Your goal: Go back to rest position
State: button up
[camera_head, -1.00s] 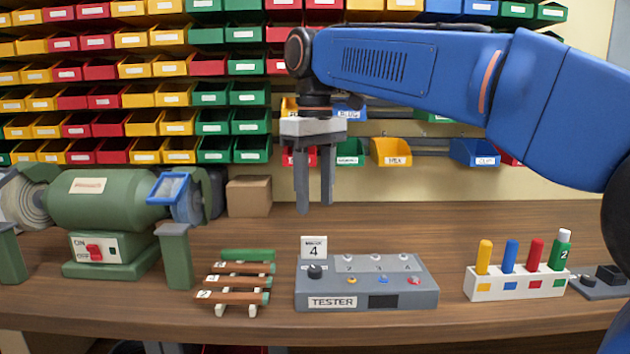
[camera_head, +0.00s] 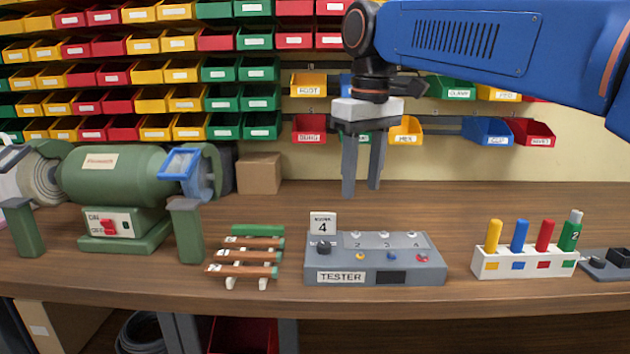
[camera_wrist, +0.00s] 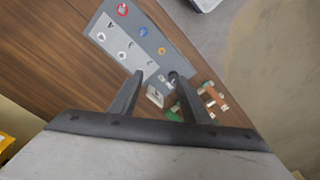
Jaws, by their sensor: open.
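My gripper (camera_head: 362,190) hangs in the air behind and above the grey tester box, fingers pointing down. It is open, with nothing between its fingers. The blue arm reaches it from the upper right. In the wrist view my gripper's fingers (camera_wrist: 158,76) show apart, with the tester box (camera_wrist: 128,42) beyond them.
The tester (camera_head: 375,261) stands mid-bench with a card reading 4 (camera_head: 322,224). Left are a rack of rods (camera_head: 247,257) and a green grinder (camera_head: 115,185). Right is a white holder (camera_head: 525,264) with coloured pegs. Bins line the wall; a cardboard box (camera_head: 259,174) stands behind.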

jog(key=s+d+f+m+t, duration=0.1)
jog(key=s+d+f+m, duration=0.1)
jog(key=s+d+f, duration=0.4)
jog(key=s+d+f+m+t, duration=0.1)
jog(key=s+d+f, duration=0.5)
jog(key=f, duration=0.7)
jog(key=s+d+f+m+t, duration=0.2)
jog(key=s+d+f+m, duration=0.2)
jog(key=s+d+f, duration=0.3)
notch_tip(320, 180, down, 2)
jog(key=shift+d+f, duration=0.2)
jog(key=shift+d, duration=0.15)
